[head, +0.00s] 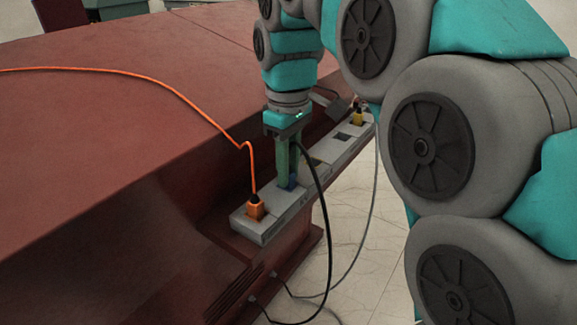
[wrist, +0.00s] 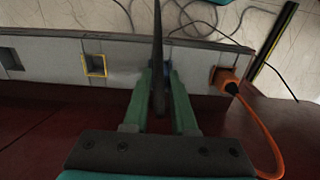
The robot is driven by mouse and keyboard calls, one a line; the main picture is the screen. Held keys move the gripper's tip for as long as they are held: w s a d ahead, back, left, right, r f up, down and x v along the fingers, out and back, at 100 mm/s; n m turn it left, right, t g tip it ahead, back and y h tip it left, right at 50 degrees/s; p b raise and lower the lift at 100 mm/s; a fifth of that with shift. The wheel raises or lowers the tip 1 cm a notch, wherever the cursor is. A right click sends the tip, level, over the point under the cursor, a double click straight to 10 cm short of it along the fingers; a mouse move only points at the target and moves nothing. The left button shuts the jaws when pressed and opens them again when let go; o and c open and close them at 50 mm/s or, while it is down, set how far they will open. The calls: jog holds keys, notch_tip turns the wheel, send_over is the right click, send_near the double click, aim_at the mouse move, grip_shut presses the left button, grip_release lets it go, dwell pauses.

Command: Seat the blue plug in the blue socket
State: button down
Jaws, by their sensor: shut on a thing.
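My gripper (head: 290,175) points down at the strip of sockets, with its green fingers shut on the blue plug. A black cable (head: 321,185) runs from between the fingers, arcs over the strip's front and drops to the floor. A small patch of blue (head: 291,184) shows at the fingertips, right at the strip's top; I cannot tell plug from blue socket there. In the wrist view my gripper (wrist: 160,68) has the black cable (wrist: 158,60) between its fingers, which hide the plug's body and the blue socket. How deep the plug sits cannot be seen.
The grey socket strip (head: 283,208) runs along the edge of the dark red bench (head: 110,130). An orange plug (head: 255,208) with an orange cable stands at its near end. A yellow-framed socket (wrist: 96,65) is empty; a yellow plug (head: 357,118) stands at the far end.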

jog(key=shift+f, duration=0.2)
jog(key=c, duration=0.7)
grip_release()
jog(key=shift+r, duration=0.15)
jog(key=shift+r+p, duration=0.85)
jog(key=shift+r, duration=3.05)
jog(key=shift+f, duration=0.1)
jog(key=s+d+f+m, duration=0.3)
jog(key=s+d+f, duration=0.1)
jog(key=s+f, duration=0.3)
jog(key=s+d+f+m+g, duration=0.1)
jog(key=s+d+f+m, duration=0.3)
jog(key=s+f, duration=0.4)
jog(key=s+d+f+m, duration=0.3)
jog(key=s+d+f, duration=0.1)
jog(key=s+f, duration=0.4)
jog(key=shift+s+d+g, duration=0.2)
jog(key=shift+s, duration=0.3)
jog(key=shift+s+d+g, duration=0.2)
jog(key=shift+s, duration=0.3)
